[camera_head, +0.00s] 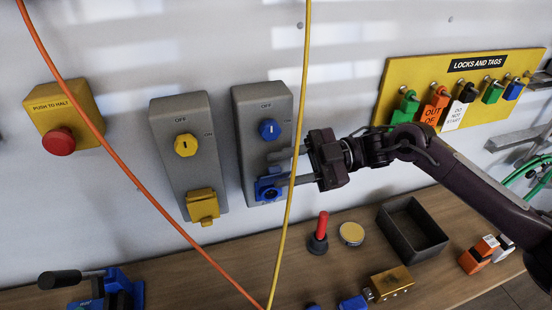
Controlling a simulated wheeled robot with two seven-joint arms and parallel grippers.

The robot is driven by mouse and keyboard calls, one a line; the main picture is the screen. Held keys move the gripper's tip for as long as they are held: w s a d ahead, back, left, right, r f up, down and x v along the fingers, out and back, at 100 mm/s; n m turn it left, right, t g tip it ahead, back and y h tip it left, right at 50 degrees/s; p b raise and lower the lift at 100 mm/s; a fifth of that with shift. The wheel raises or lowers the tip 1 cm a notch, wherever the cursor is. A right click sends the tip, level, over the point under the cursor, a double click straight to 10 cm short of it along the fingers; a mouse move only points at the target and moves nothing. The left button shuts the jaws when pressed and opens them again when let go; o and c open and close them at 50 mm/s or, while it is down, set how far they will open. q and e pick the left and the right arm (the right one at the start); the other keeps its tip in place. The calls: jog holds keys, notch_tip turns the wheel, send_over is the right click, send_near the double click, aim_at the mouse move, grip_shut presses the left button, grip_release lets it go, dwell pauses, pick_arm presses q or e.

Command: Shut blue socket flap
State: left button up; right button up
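The blue socket (270,195) sits at the bottom of the right-hand grey switch box (251,146) on the wall. Its round face shows, and its flap appears raised, though the fingers partly hide it. My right gripper (283,169) reaches in from the right. Its two fingers are apart, one above the other; the lower one is beside the top of the blue socket, and I cannot tell whether it touches. Nothing shows between the fingers. My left gripper is not in view.
A yellow cable (296,130) hangs in front of the right box, near my gripper. An orange cable (92,125) crosses at left. The left box (182,120) has a yellow flap (203,206). A dark tray (412,229) and small parts stand on the wooden bench (200,262).

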jog(key=shift+x, duration=0.8)
jog(key=shift+a, duration=0.2)
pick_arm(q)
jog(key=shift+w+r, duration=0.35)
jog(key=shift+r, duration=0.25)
pick_arm(e)
jog(key=shift+c, duration=0.5)
